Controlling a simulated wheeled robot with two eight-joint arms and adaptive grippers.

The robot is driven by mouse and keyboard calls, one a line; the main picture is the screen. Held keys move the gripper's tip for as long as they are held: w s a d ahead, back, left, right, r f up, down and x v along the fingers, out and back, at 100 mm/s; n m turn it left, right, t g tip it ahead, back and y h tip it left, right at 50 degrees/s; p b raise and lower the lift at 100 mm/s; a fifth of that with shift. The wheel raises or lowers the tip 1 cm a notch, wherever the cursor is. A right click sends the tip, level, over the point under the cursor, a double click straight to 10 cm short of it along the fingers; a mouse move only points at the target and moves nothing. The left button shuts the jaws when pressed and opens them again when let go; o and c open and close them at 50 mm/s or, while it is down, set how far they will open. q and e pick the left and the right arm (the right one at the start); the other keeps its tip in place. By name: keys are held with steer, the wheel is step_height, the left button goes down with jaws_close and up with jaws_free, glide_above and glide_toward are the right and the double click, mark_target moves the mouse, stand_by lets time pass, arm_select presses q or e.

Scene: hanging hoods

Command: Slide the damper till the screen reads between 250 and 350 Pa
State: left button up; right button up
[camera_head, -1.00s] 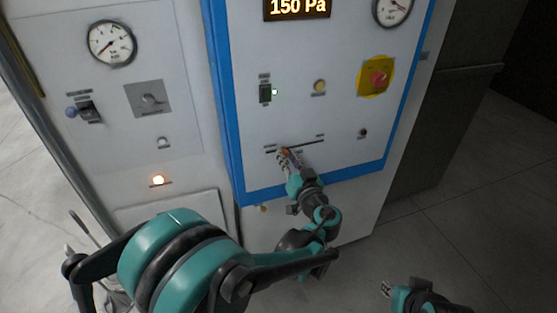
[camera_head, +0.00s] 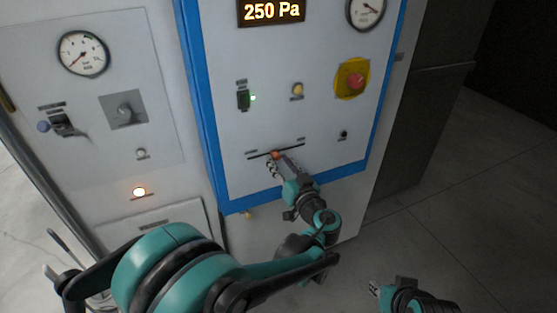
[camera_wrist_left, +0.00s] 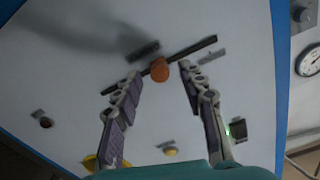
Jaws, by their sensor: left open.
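The screen (camera_head: 271,11) at the top of the blue-edged panel reads 250 Pa. The damper is an orange knob (camera_head: 275,155) on a dark horizontal slot (camera_head: 290,149) low on the panel. It also shows in the left wrist view (camera_wrist_left: 160,70), part way along the slot. My left gripper (camera_head: 273,168) is at the slot, just below the knob. In the left wrist view its fingers (camera_wrist_left: 156,76) are open, one on each side of the knob, with visible gaps. My right gripper (camera_head: 375,289) is low at the right, away from the panel; its jaws are too small to judge.
A red emergency button (camera_head: 354,80) on yellow, a yellow button (camera_head: 297,90) and a green-lit switch (camera_head: 243,99) sit above the slot. A gauge (camera_head: 366,12) is at the upper right. The left panel has a lever (camera_head: 62,126) and a dial (camera_head: 125,111). Open floor lies to the right.

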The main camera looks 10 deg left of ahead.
arm_select(q)
steer(key=v, duration=1)
steer(key=shift+s+d, duration=0.2)
steer(key=shift+s, duration=0.05)
steer(key=s+a+f+m+g+h+b, duration=0.1)
steer(key=s+a+f+g, duration=0.25)
steer(key=a, duration=0.25)
steer(key=s+a+f+m+g+h+b, duration=0.1)
steer(key=s+a+f+g+h+b, duration=0.1)
steer(key=a+f, duration=0.4)
steer(key=s+f+m+g+h+b, duration=0.1)
steer(key=s+f+g+h+b, duration=0.1)
steer(key=s+f+h, duration=0.5)
steer(key=s+b, duration=0.1)
steer(key=s, duration=0.5)
steer(key=shift+m, duration=0.4)
steer(key=shift+f, duration=0.1)
